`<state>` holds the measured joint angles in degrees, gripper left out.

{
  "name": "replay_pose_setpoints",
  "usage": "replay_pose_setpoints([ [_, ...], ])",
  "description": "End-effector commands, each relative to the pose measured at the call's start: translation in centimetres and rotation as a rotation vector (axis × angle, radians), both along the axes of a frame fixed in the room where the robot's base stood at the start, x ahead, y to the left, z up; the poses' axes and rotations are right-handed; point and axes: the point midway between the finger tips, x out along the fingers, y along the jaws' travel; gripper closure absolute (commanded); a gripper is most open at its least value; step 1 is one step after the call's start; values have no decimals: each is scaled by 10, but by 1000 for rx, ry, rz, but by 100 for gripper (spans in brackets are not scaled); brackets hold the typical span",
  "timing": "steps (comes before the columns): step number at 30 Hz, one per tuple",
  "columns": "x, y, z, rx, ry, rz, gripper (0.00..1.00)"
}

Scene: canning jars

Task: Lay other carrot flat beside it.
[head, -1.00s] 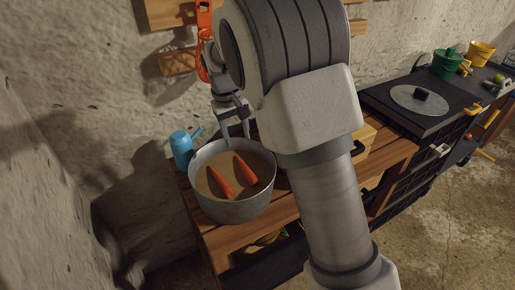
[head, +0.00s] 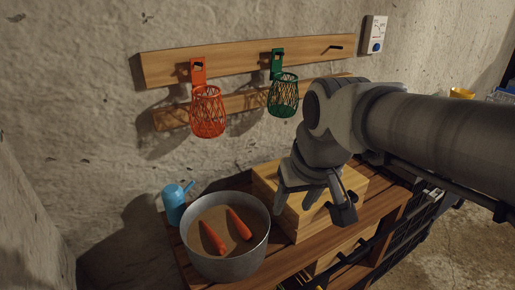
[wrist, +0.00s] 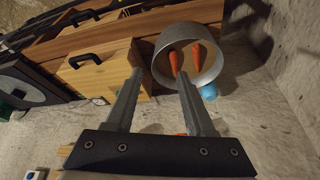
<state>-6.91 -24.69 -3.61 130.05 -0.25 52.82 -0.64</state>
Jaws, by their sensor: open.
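Two orange carrots lie in a grey metal pot (head: 262,250) on the wooden bench, on a flat brown surface inside it. The left carrot (head: 213,238) and the right carrot (head: 239,224) lie side by side, nearly parallel, with a gap between them. In the wrist view the carrots (wrist: 173,62) (wrist: 196,56) also show inside the pot (wrist: 212,66). My gripper (head: 312,208) is open and empty, to the right of the pot and over the wooden box. Its fingers (wrist: 160,85) are spread with nothing between them.
A light wooden box (head: 290,220) with a black handle stands right of the pot. A blue watering can (head: 174,203) stands left of it. Red (head: 207,112) and green (head: 283,95) baskets hang from a wall rail (head: 240,60).

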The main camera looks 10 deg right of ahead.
Motion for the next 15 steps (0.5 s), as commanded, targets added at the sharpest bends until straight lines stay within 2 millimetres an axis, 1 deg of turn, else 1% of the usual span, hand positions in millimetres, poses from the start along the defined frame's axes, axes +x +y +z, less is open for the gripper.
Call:
replay_pose_setpoints([
  [1,-16,-5,1,1,-26,-16,46],
  [3,-34,-8,-2,-1,-52,-33,46],
  [6,-54,-13,-6,-5,-82,-53,46],
  [10,-69,-15,-12,-11,-105,-70,46],
  [15,-75,-17,-14,-14,-112,-77,46],
])
